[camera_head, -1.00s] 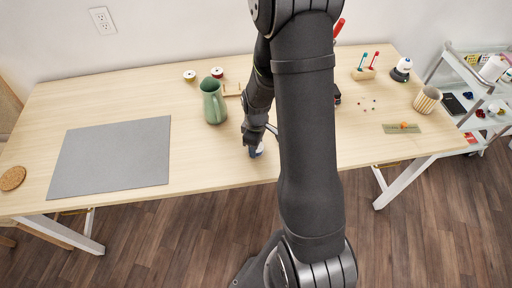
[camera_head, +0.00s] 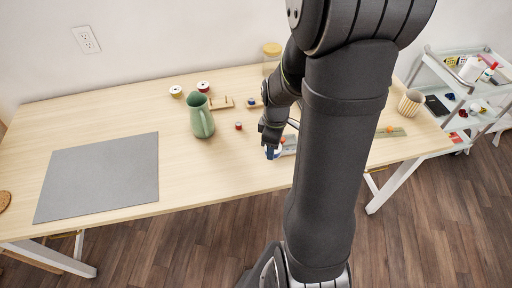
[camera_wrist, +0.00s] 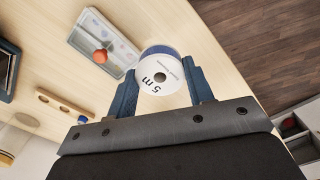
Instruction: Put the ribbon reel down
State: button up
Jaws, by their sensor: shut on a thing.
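The ribbon reel (camera_wrist: 169,66) is round, with a white face marked "5 m" and a blue rim. In the wrist view it sits between the blue fingers of my gripper (camera_wrist: 162,84), which is shut on it. In the head view my gripper (camera_head: 271,146) is over the front part of the table, with a little blue and white of the reel (camera_head: 272,154) showing under it. My arm hides much of the area to the right. I cannot tell whether the reel touches the table.
A grey tray (camera_wrist: 92,27) with a red round thing (camera_wrist: 100,56) lies close beside the reel. A green jug (camera_head: 201,121), a small red spool (camera_head: 238,126) and a grey mat (camera_head: 100,175) are to the left. Bare tabletop lies between mat and gripper.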

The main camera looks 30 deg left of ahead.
jog(key=shift+w+d+r, duration=0.2)
jog(key=shift+d+r, duration=0.2)
jog(key=shift+d, duration=0.25)
jog(key=shift+w+d+r, duration=0.15)
jog(key=shift+d+r, duration=0.2)
jog(key=shift+d, duration=0.3)
jog(key=w+d+r+m, duration=0.3)
jog(key=w+d+m, duration=0.7)
jog(key=w+m, duration=0.2)
jog(key=w+d+r+m, duration=0.3)
jog(key=w+d+m, duration=0.8)
jog(key=w+m, duration=0.1)
jog(key=shift+w, duration=0.85)
